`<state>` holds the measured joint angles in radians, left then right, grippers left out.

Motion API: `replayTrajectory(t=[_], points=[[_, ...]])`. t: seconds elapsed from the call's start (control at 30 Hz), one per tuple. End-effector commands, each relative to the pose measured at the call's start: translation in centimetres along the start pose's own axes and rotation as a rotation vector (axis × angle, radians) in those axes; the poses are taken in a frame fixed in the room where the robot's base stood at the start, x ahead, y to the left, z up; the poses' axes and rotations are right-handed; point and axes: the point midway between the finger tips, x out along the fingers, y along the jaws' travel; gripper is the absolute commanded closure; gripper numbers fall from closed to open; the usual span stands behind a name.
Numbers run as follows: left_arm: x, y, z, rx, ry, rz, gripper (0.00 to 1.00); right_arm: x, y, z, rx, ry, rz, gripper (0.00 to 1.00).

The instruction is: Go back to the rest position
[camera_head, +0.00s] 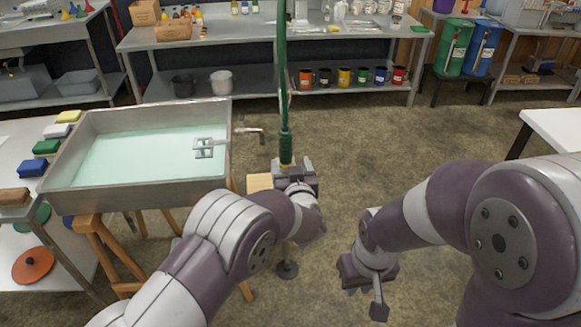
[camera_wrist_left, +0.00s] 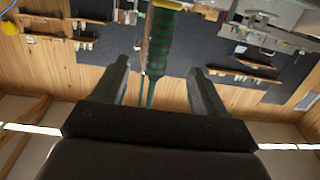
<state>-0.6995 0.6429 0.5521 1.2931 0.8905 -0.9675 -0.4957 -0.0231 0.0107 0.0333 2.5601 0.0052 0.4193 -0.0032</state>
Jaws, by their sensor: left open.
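My left gripper (camera_head: 290,168) is in the middle of the head view, at the right end of the evaporator pan. In the left wrist view its two fingers (camera_wrist_left: 160,75) are spread apart with nothing clamped between them. A long green pole (camera_head: 284,90) with a dark green grip stands upright right at this gripper. In the left wrist view the green grip (camera_wrist_left: 161,42) shows beyond and between the fingertips; I cannot tell whether they touch. My right gripper (camera_head: 367,275) hangs low over the floor, away from everything; its jaw opening is unclear.
The metal pan (camera_head: 133,197) of pale green liquid stands on wooden legs at the left. A side table (camera_head: 14,215) with coloured blocks is at far left. A long workbench (camera_head: 230,40) with mugs below runs along the back. A white table (camera_head: 555,127) is at right. The middle floor is clear.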

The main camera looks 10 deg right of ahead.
Motion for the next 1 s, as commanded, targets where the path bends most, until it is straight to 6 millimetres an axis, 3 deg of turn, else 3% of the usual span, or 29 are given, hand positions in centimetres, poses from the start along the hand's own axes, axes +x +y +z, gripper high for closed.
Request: replayTrajectory(t=[0.23, 0.27, 0.37, 0.43, 0.57, 0.7, 0.8, 0.9, 1.0], points=[[-0.6, 0.5, 0.8, -0.033, -0.040, 0.025, 0.28, 0.0, 0.0, 0.0, 0.000, 0.000, 0.000, 0.81], [-0.7, 1.0, 1.6, -0.038, -0.073, 0.053, 0.28, 0.0, 0.0, 0.0, 0.000, 0.000, 0.000, 0.81], [-2.7, 2.5, 6.5, -0.013, -0.268, 0.172, 0.28, 0.0, 0.0, 0.0, 0.000, 0.000, 0.000, 0.81], [-6.3, 2.0, 9.7, 0.029, -0.507, 0.282, 0.28, -0.3, 0.0, 0.0, 0.000, 0.000, 0.000, 0.81], [-14.2, -5.9, 11.0, 0.093, -0.933, 0.322, 0.28, -1.5, 0.0, -0.2, 0.000, 0.000, 0.000, 0.81], [-22.9, -15.9, 9.1, 0.132, -1.246, 0.242, 0.28, -2.7, 0.0, -0.3, 0.000, 0.000, 0.000, 0.81], [-28.3, -21.8, 7.2, 0.136, -1.374, 0.166, 0.28, -3.5, 0.0, -0.4, 0.000, 0.000, 0.000, 0.81], [-31.4, -25.9, 4.8, 0.104, -1.382, 0.094, 0.28, -4.3, 0.0, -0.5, 0.000, 0.000, 0.000, 0.81], [-31.0, -27.8, 2.9, 0.038, -1.322, 0.035, 0.28, -4.6, 0.0, -0.6, 0.000, 0.000, 0.000, 0.81]])
